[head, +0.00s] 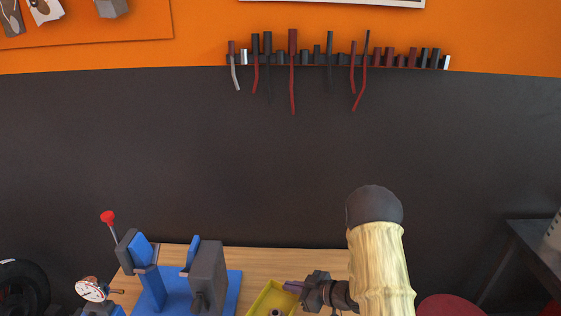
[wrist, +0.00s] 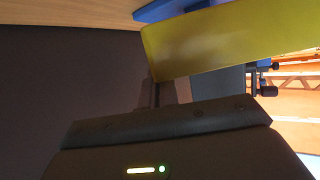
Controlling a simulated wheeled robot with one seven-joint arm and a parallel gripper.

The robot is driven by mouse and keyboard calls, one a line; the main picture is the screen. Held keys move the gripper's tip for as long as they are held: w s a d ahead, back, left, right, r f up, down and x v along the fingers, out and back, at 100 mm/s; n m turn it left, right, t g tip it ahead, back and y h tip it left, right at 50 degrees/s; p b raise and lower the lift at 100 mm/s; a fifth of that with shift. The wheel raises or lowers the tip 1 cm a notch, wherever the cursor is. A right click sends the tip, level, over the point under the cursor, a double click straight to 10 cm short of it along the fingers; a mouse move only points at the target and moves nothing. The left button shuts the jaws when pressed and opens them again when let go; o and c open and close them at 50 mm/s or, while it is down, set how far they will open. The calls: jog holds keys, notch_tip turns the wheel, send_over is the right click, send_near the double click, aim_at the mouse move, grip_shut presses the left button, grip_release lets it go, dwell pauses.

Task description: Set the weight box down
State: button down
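The weight box looks to be the open yellow box (head: 259,299) at the bottom middle of the head view, with a dark round item inside. Its yellow wall fills the upper part of the wrist view (wrist: 235,42). My gripper (head: 296,287) is at the box's right side in the head view. Its fingers (wrist: 168,93) meet the lower left edge of the box in the wrist view and appear shut on its wall. The fingertips are partly hidden by the box. I cannot tell whether the box touches the wooden bench (head: 262,260).
A blue stand with grey blocks (head: 207,277) is close left of the box. A red-knobbed lever (head: 108,217) and a dial gauge (head: 91,289) stand farther left. A dark wall (head: 290,170) rises behind the bench. A grey table (head: 535,240) is at right.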

jog(key=d+f+m+t+h+p, duration=0.1)
jog(key=d+m+t+h+p, duration=0.3)
jog(key=d+m+t+h, duration=0.3)
jog(key=d+m+h, duration=0.4)
jog(key=m, duration=0.1)
jog(key=shift+d+h, duration=0.35)
jog(key=shift+h, duration=0.05)
jog(key=shift+s+f, duration=0.1)
jog(key=s+f, duration=0.4)
jog(key=f, duration=0.1)
jog(key=shift+s+f, duration=0.15)
